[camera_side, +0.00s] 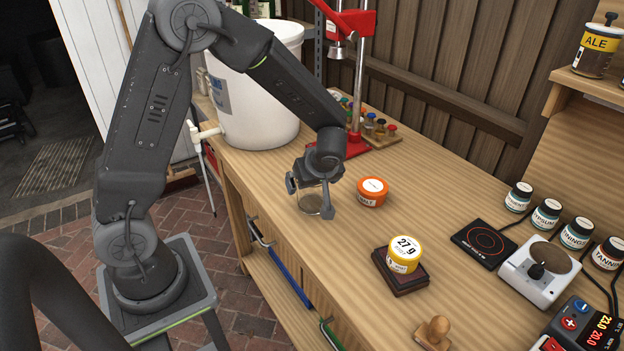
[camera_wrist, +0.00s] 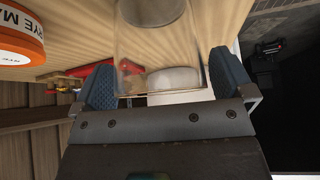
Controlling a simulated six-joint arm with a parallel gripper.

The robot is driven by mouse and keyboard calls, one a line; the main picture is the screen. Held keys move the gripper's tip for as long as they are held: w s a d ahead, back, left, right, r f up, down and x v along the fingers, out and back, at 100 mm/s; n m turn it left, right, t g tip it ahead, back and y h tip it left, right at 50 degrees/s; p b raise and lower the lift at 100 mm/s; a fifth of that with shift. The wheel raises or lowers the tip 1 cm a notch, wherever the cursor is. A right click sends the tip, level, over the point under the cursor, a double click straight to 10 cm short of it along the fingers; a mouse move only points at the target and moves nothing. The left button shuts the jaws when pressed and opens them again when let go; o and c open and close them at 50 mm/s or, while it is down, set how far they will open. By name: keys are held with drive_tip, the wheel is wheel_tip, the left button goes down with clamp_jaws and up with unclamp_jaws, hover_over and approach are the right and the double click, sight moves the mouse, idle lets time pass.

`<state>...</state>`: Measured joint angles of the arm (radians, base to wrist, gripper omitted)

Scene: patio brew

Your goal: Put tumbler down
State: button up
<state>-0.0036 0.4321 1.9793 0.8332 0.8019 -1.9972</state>
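The tumbler (camera_side: 311,203) is a clear glass at the left edge of the wooden bench in the side view. The tumbler also fills the upper middle of the wrist view (camera_wrist: 160,45), its round base toward the wood. My gripper (camera_side: 309,193) has one finger on each side of the glass. In the wrist view my gripper (camera_wrist: 163,82) shows blue-grey pads against the glass walls, with no clear gap. The tumbler looks upright and empty. Its base is at or just above the bench top; I cannot tell whether it touches.
An orange tub (camera_side: 372,191) stands close to the right of the tumbler. A yellow tub (camera_side: 404,254) sits on a dark block nearer the front. Behind are a white bucket (camera_side: 262,95) and a red press stand (camera_side: 350,140). Bare wood lies right of the orange tub.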

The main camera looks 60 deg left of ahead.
drive_tip(key=shift+r, duration=0.1)
drive_tip(key=shift+d+r, duration=0.15)
drive_tip(key=shift+r, duration=0.15)
drive_tip(key=v, duration=1)
drive_tip(key=s+d+r+m+t+h, duration=0.2)
drive_tip(key=s+r+m+h, duration=0.1)
drive_tip(key=s+m, duration=0.5)
drive_tip(key=s+d+r+m+t+h, duration=0.2)
drive_tip(key=s+r+m, duration=0.4)
drive_tip(key=s, duration=0.3)
drive_tip(key=shift+d+m+h, duration=0.65)
drive_tip(key=shift+m+h, duration=0.05)
drive_tip(key=shift+m, duration=0.2)
